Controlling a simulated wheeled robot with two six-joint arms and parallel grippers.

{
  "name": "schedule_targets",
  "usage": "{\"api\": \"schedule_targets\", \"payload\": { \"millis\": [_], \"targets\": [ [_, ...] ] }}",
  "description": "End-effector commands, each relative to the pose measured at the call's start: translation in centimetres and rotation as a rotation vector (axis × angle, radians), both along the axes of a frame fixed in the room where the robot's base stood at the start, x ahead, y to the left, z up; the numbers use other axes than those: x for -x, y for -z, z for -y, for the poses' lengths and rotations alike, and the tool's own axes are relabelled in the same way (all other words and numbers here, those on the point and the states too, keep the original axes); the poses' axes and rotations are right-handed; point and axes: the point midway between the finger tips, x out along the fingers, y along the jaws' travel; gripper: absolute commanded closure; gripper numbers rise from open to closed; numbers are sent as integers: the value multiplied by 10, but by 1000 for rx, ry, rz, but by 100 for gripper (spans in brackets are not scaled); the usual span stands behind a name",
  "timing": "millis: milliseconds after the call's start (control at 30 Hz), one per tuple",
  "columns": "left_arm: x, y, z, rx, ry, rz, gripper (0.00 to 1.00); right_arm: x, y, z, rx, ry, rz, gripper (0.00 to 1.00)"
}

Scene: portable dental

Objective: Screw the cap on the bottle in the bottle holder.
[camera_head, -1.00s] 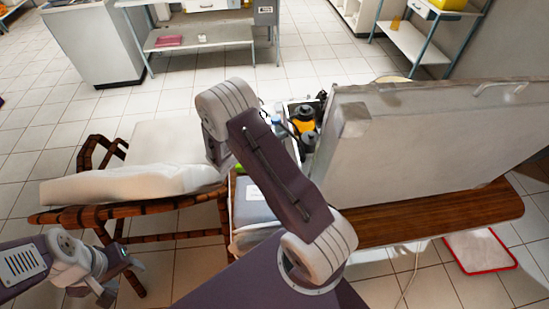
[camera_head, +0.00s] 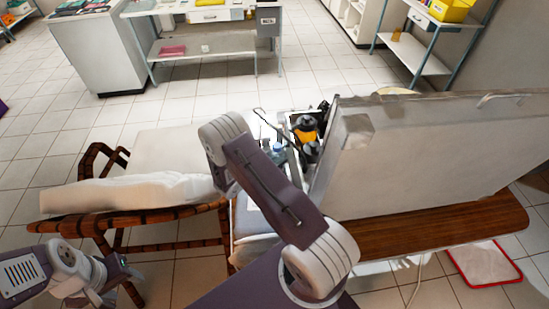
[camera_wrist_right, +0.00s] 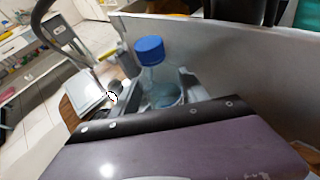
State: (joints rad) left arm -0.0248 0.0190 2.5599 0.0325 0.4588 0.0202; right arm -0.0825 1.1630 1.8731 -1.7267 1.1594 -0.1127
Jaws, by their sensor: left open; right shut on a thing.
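A clear bottle (camera_wrist_right: 160,82) with a blue cap (camera_wrist_right: 150,49) on its top stands out in the right wrist view, slightly tilted in the picture. My right gripper (camera_wrist_right: 161,94) is shut on the bottle's body, with grey finger parts on both sides. Its purple housing hides the bottle's base, and I cannot tell how tight the cap is. In the head view a small blue cap (camera_head: 278,147) shows just past my right forearm, which hides most of the right gripper. My left gripper (camera_head: 118,286) is open and empty at the lower left. The bottle holder is not clearly seen.
A large grey case with a raised lid (camera_head: 425,150) stands on a wooden bench (camera_head: 450,222). An orange and black container (camera_head: 305,130) and other items crowd beside the lid. A cushioned wooden chair (camera_head: 130,190) stands left. Tiled floor lies open behind.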

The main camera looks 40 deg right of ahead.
Motion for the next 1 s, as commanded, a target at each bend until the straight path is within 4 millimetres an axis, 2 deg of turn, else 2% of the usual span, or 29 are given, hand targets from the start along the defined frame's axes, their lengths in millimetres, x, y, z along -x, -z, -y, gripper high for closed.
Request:
{"api": "schedule_targets", "payload": {
  "millis": [233,267,300,333,600,700,867,1000],
  "targets": [
    [0,5,0,0,0,0,48,0,4,0,1,0,0,100],
    [0,4,0,0,0,0,48,0,3,0,0,0,0,42],
    [0,3,0,0,0,0,48,0,3,0,0,0,0,31],
    [0,3,0,0,0,0,48,0,3,0,0,0,0,26],
    [0,3,0,0,0,0,48,0,2,0,0,0,0,26],
    [0,-4,0,0,0,0,48,0,-4,-2,0,-1,0,26],
    [0,-17,0,0,0,0,48,7,-18,-28,1,-6,-1,26],
    [0,-29,0,0,0,0,48,16,-31,-59,1,-6,1,26]
  ]
}}
